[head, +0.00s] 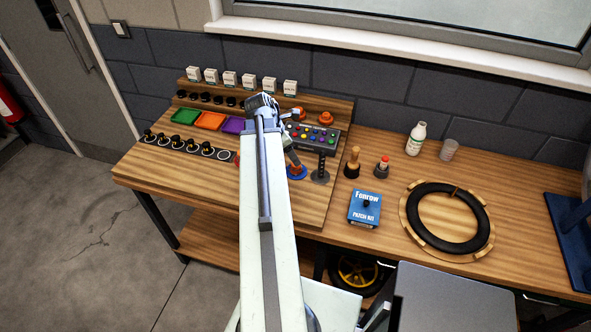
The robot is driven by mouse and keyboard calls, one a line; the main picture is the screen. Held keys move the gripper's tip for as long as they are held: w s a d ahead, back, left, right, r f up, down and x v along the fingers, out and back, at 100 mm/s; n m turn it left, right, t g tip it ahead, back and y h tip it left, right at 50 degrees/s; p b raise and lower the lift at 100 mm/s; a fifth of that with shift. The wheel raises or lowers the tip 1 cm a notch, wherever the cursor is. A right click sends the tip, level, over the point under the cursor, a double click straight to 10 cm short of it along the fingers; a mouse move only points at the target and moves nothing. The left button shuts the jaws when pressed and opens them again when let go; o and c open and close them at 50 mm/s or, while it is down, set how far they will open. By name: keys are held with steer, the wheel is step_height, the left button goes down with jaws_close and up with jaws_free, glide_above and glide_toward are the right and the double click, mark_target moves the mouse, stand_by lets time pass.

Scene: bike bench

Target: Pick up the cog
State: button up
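I cannot make out a cog for certain in the head view. My pale arm reaches from the bottom middle over the wooden bench (385,238) and hides a strip of it. The far end of my arm, with my gripper (263,101), is small and dark, over the back part of the raised wooden board (160,172). The fingers are too small and too covered to tell whether they are open or shut, or whether they touch anything.
Green (185,116), orange (211,121) and purple (233,126) trays sit left of my arm, with several black knobs. A button box (312,138) and black lever (320,168) stand right. Further right are a blue patch kit (364,209), bottle (415,138) and tyre (482,227).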

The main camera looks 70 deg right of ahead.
steer(key=b+x, duration=0.2)
steer(key=x, duration=0.1)
steer(key=b+x, duration=0.2)
steer(key=b, duration=0.1)
steer(key=shift+w+a+f, duration=0.1)
steer(key=shift+f, duration=0.4)
steer(key=shift+r, duration=0.2)
jaws_close()
